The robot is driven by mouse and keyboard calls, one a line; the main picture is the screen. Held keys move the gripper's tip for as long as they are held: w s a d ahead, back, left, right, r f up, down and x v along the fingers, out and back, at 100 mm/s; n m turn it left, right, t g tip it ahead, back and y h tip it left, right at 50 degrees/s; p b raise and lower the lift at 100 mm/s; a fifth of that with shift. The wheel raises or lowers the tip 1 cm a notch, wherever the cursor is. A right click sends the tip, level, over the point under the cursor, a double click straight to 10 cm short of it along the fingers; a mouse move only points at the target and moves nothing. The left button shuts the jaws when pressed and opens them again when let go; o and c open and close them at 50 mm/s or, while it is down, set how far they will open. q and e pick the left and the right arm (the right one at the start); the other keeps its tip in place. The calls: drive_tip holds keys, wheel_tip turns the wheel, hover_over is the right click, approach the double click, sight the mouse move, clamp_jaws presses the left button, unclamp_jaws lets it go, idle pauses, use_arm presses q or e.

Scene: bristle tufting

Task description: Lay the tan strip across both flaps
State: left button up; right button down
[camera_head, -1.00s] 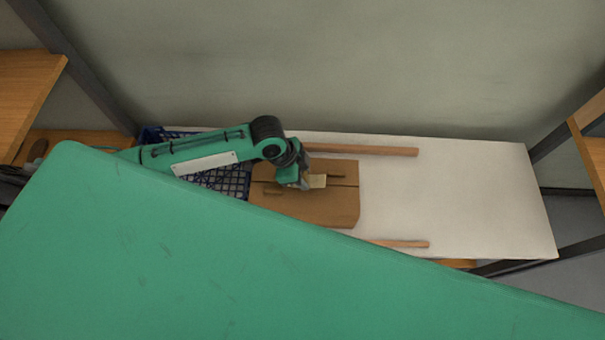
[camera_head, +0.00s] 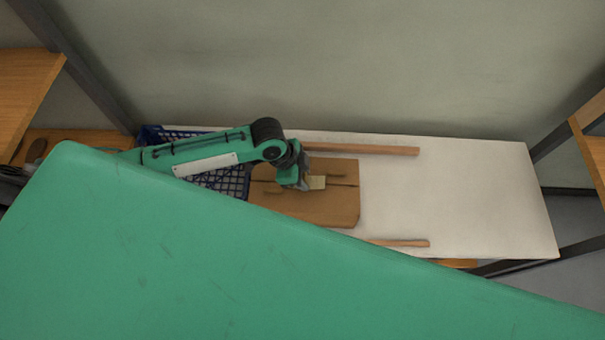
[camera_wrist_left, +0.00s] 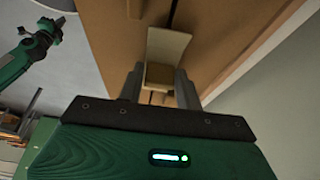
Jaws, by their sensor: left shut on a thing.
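The brown cardboard box (camera_head: 330,210) lies on the white table with its two top flaps meeting at a dark seam. The tan strip (camera_head: 317,183) is at that seam, over parts of both flaps. It also shows in the left wrist view (camera_wrist_left: 168,45), where it looks bent, with one part angled to the other. My left gripper (camera_head: 305,184) is shut on the strip, its fingers at the strip's near end. I cannot tell whether the whole strip touches the flaps. My right gripper (camera_wrist_left: 50,28) seems to show, small, at the upper left of the wrist view; its jaws are unclear.
Wooden rails lie behind (camera_head: 370,150) and in front (camera_head: 400,243) of the box. A blue crate (camera_head: 235,183) stands left of the box, partly behind my arm. The white table (camera_head: 470,195) is clear to the right.

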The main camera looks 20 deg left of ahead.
use_arm(q)
drive_tip(key=shift+f, duration=0.15)
use_arm(e)
drive_tip(key=shift+a, duration=0.1)
use_arm(q)
drive_tip(key=o, duration=1)
use_arm(e)
drive_tip(key=shift+a, duration=0.3)
use_arm(q)
drive_tip(key=b+v, duration=0.1)
drive_tip(key=v, duration=1.3)
use_arm(e)
drive_tip(key=shift+d+f, duration=0.3)
drive_tip(key=shift+f, duration=0.2)
use_arm(q)
drive_tip(key=shift+s+f, duration=0.1)
use_arm(e)
drive_tip(key=shift+s, duration=0.1)
